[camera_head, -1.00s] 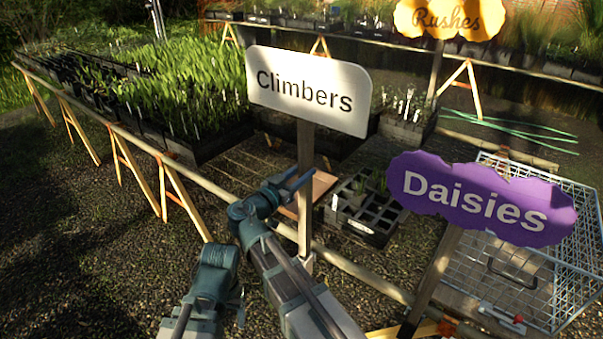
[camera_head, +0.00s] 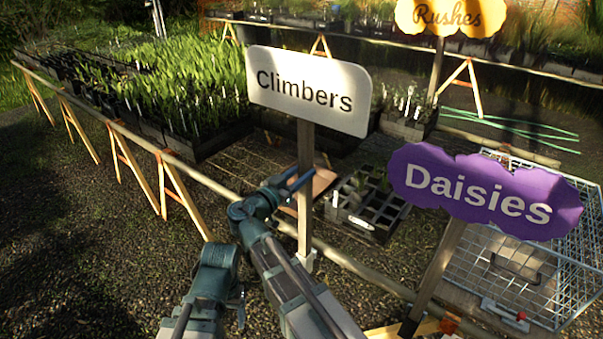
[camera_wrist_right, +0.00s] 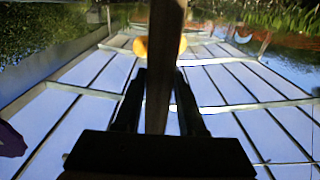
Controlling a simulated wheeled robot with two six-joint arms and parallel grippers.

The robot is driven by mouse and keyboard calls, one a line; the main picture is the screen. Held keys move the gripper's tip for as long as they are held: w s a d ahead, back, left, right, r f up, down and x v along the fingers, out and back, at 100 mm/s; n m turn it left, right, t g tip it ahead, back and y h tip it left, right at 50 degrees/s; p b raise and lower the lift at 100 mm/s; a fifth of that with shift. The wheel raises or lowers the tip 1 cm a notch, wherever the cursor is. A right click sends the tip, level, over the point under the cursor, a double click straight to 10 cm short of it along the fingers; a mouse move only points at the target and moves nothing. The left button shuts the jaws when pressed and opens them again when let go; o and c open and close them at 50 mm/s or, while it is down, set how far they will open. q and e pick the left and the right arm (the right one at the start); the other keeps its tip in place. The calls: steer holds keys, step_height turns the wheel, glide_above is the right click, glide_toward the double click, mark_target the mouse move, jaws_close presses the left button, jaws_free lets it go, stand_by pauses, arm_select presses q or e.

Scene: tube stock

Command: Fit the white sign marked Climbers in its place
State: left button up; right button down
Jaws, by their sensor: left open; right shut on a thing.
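The white sign marked Climbers (camera_head: 308,91) stands nearly upright on a wooden post (camera_head: 305,150), its lettering facing me. My right gripper (camera_head: 296,182) is shut on this post below the board. The right wrist view shows the post (camera_wrist_right: 163,80) between both fingers. The post's lower end has a pale foot (camera_head: 304,261) in front of the bench rail; I cannot tell whether it touches anything. My left gripper (camera_head: 241,308) hangs low at the left, apart from the sign, open and small in view.
A purple Daisies sign (camera_head: 485,190) stands at the right, its post base dark. A wire basket (camera_head: 575,265) is behind it. A yellow Rushes sign (camera_head: 450,17) is at the back. A black tray (camera_head: 368,213) and plants (camera_head: 200,85) are on benches. Gravel at the left is clear.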

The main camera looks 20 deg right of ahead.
mark_target(302, 198)
steer(key=shift+f, duration=0.1)
stand_by(0.3)
steer(key=shift+f+b, duration=1.35)
steer(key=shift+b, duration=0.15)
steer(key=shift+f, duration=0.1)
steer(key=shift+f+b, duration=1.4)
steer(key=shift+b, duration=0.1)
steer(key=shift+f+b, duration=1.5)
steer(key=shift+f, duration=0.1)
